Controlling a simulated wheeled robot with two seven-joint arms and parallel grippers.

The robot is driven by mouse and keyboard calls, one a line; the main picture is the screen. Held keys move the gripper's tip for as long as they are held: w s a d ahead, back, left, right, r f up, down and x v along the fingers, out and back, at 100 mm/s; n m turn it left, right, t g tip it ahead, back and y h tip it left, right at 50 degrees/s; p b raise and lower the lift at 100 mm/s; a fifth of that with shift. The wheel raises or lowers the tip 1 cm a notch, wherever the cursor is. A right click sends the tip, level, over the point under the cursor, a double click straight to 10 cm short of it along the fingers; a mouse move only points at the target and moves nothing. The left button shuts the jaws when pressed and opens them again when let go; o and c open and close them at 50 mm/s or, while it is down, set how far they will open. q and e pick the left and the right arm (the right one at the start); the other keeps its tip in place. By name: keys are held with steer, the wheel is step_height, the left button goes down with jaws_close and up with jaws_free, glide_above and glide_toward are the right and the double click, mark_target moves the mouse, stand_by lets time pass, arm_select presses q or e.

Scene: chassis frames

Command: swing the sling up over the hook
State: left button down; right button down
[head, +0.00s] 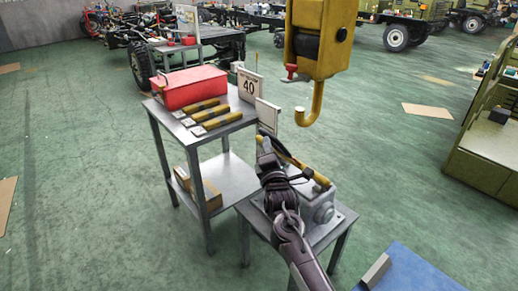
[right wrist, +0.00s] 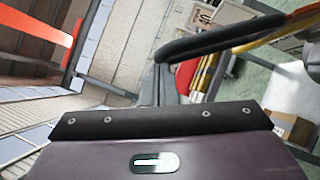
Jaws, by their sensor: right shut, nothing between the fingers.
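The yellow crane hook (head: 313,107) hangs open under its yellow block (head: 322,35), upper middle of the head view. The sling (head: 304,168) is a yellow strap that lies slanting over a grey machine housing (head: 322,208). In the right wrist view a black loop (right wrist: 215,40) leads to yellow strap at the right edge. My right gripper (head: 265,146) is shut and empty, left of and below the hook, close beside the sling. Its dark fingers (right wrist: 163,82) appear near the black loop; I cannot tell whether they touch it. My left gripper is out of view.
The housing stands on a low grey stand (head: 340,222). A grey bench (head: 227,128) beside it holds a red case (head: 190,88), several yellow strips and a "40" sign (head: 248,86). A blue surface (head: 415,272) lies at lower right. Green floor is open right of the hook.

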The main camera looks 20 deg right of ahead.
steer(key=d+r+p, duration=0.1)
steer(key=d+r, duration=0.1)
steer(key=w+d+r+m+g+p, duration=0.1)
steer(key=p, duration=0.1)
steer(key=w+d+r+m+p, duration=0.1)
steer(key=d+r+p, duration=0.1)
steer(key=shift+d+r+h, duration=0.3)
steer(key=shift+r+h, duration=0.05)
steer(key=shift+h, duration=0.05)
steer(key=w+d+r+m+g+p, duration=0.1)
steer(key=w+d+m, duration=0.1)
steer(key=d, duration=0.5)
steer(key=w+d+r+m+g, duration=0.1)
steer(key=w+d+r, duration=0.1)
steer(key=d, duration=0.4)
steer(key=shift+w+d+m+g+y+p, duration=0.3)
steer(key=shift+w+d+m+g+p, duration=0.1)
steer(key=shift+w, duration=0.15)
